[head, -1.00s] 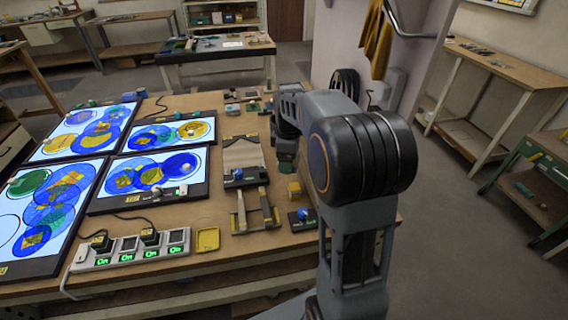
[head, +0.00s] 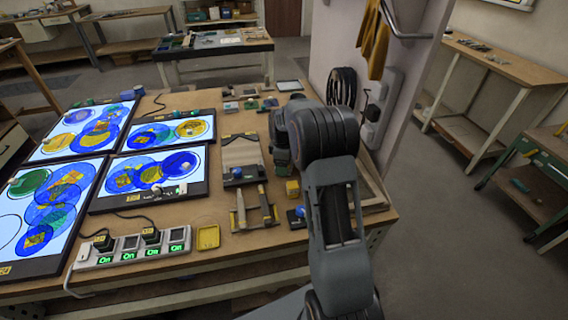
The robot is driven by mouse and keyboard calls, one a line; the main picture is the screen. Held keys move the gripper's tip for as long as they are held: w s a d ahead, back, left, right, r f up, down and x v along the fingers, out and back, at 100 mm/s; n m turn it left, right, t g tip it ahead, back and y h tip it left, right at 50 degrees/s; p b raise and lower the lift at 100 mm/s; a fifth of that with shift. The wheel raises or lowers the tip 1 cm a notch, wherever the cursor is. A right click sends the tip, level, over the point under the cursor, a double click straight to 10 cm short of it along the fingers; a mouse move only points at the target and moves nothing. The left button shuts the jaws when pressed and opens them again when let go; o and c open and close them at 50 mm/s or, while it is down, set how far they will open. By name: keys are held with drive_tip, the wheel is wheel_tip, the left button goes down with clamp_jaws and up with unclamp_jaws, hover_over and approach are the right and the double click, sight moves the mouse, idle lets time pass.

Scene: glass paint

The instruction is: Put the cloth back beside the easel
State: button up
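A yellow cloth (head: 374,42) hangs from the metal rail at the upper right, beside the pale wall panel. I cannot tell for certain which thing is the easel; a small sloped brown board (head: 241,152) stands on the workbench, left of my gripper. My gripper (head: 281,157) points down over the bench behind my large arm joint, close to the right of that board. Its fingertips are too dark and small to read, so I cannot see whether it holds anything. The hanging cloth is well apart from it.
Several lit glass panels with coloured circles (head: 150,180) cover the bench's left side. A power strip (head: 130,247), yellow tray (head: 208,237), yellow block (head: 292,188) and tools in a holder (head: 254,209) are near the front. A wooden frame (head: 374,188) lies at the right edge.

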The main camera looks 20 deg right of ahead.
drive_tip(key=shift+f, duration=0.2)
drive_tip(key=shift+f, duration=0.15)
drive_tip(key=o, duration=0.9)
wheel_tip(320, 180, up, 12)
drive_tip(key=s+a+r+m+t, duration=0.1)
drive_tip(key=s+a+r+m, duration=0.15)
drive_tip(key=s, duration=0.25)
drive_tip(key=s+a+r+m+t, duration=0.1)
drive_tip(key=s+a+r+m, duration=0.1)
drive_tip(key=s+a+r, duration=0.3)
drive_tip(key=s+a+f+m, duration=0.1)
drive_tip(key=s+f+m, duration=0.1)
drive_tip(key=s, duration=0.3)
drive_tip(key=s+a+f+m+t, duration=0.1)
drive_tip(key=s+f+m, duration=0.1)
drive_tip(key=s, duration=0.3)
drive_tip(key=s+a+f+m, duration=0.1)
drive_tip(key=s+f+m, duration=0.1)
drive_tip(key=s, duration=0.3)
drive_tip(key=shift+a+m+t, duration=0.3)
drive_tip(key=shift+m, duration=0.05)
